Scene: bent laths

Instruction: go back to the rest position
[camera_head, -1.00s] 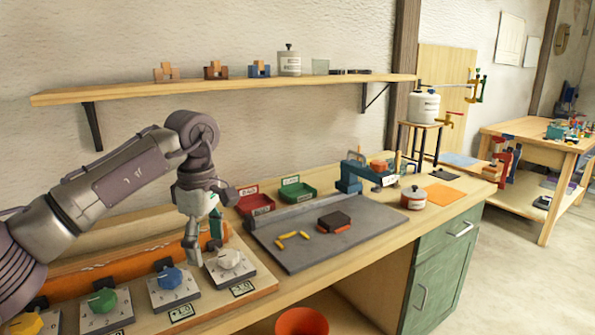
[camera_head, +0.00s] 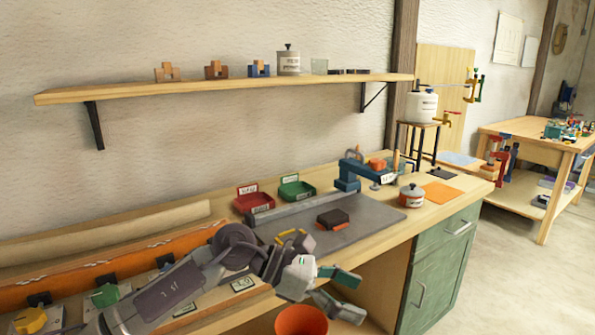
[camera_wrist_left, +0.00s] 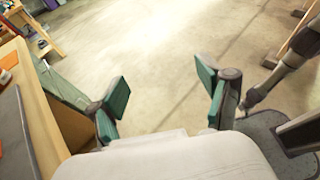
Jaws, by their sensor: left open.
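My left gripper (camera_head: 343,290) is open and empty in the head view. It is low, in front of the bench's front edge, with its fingers pointing right. In the left wrist view its two green-padded fingers (camera_wrist_left: 162,95) are spread wide with only floor beyond them. My left arm lies across the front of the bench and hides the white-knobbed box and most of the blue-knobbed one. My right gripper does not show in the head view.
The bench holds a grey mat (camera_head: 345,225) with a dark block (camera_head: 332,219), red (camera_head: 254,199) and green (camera_head: 297,189) bins, and a lidded pot (camera_head: 412,197). An orange bucket (camera_head: 301,321) stands below the gripper. Green drawers (camera_head: 437,270) are at right. The floor at right is clear.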

